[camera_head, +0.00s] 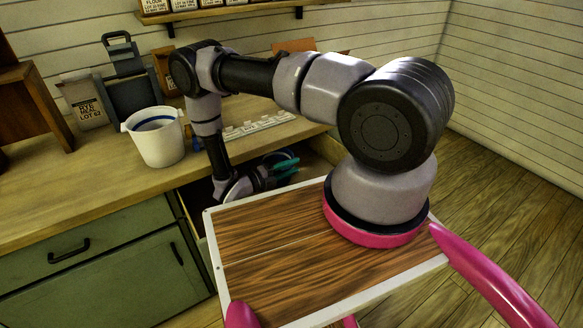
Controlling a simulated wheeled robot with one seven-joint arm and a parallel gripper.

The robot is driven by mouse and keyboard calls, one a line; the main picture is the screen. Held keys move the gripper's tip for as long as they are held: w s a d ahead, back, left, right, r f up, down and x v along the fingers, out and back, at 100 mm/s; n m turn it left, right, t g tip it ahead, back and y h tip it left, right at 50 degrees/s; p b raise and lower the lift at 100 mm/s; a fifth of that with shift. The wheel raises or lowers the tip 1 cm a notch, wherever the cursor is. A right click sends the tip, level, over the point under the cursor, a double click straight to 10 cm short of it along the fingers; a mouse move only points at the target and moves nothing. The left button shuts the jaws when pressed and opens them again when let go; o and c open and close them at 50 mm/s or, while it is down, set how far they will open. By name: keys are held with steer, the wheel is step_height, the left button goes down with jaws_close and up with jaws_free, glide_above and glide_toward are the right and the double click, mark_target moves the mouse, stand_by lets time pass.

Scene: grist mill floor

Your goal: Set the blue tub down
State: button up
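A white tub (160,146) with a blue band showing inside its rim stands upright on the wooden counter, left of my arm. No tub that is blue on the outside shows. My gripper (272,172) is low over the open drawer below the counter edge, to the right of and lower than the white tub, and apart from it. Teal parts (286,167) show at its far end. I cannot tell whether they are its fingers or a thing it holds, or whether it is open or shut.
The drawer (193,206) stands open in the green cabinet (100,275). Behind the tub are a rye meal bag (84,105) and a dark scoop-like container (132,95). A pale strip with knobs (258,127) lies on the counter (95,180). Floor at right is clear.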

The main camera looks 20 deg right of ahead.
steer(key=a, duration=0.5)
steer(key=s+a, duration=0.1)
steer(key=a, duration=0.1)
steer(key=shift+s+a, duration=0.1)
steer(key=shift+a, duration=0.1)
stand_by(0.4)
steer(key=shift+r, duration=0.1)
